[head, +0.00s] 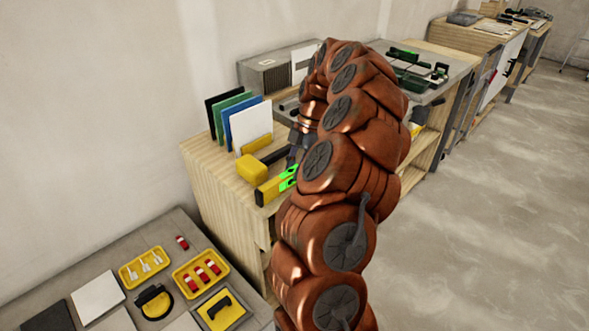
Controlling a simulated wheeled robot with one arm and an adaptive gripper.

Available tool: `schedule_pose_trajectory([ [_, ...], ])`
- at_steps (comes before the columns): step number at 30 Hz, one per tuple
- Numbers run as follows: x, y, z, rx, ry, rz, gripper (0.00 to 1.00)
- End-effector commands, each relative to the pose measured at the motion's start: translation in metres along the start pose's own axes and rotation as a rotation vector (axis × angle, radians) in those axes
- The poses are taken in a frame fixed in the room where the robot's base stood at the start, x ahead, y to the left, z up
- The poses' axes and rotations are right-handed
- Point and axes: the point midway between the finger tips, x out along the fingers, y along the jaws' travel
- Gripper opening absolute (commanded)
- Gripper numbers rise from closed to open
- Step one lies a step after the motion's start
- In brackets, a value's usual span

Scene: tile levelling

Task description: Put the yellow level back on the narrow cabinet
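The yellow level (271,187) shows left of my copper-coloured arm, with a black end and bright green patches near its right part. It is over or on the front part of the light wooden narrow cabinet (222,205); I cannot tell if it touches the top. My arm hides its right end. A dark part of my gripper (294,153) shows just above the level, beside the arm. The fingertips are hidden or too small to make out, so their opening and any grip on the level cannot be seen.
A yellow-headed mallet (252,169) lies on the cabinet behind the level. A rack holds upright coloured tiles (232,120) farther back. A low grey table (182,230) at lower left bears tiles and yellow trays (143,268). Benches run to the back right; the floor (480,240) is clear.

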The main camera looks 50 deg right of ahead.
Motion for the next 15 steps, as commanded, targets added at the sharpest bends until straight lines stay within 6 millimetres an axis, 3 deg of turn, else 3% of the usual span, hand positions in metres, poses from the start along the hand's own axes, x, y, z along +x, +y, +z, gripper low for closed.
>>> schedule_pose_trajectory([
  [9, -0.0001, 0.0000, 0.0000, 0.000, 0.000, 0.000, 0.51],
  [15, 0.0000, 0.0000, 0.0000, 0.000, 0.000, 0.000, 0.51],
])
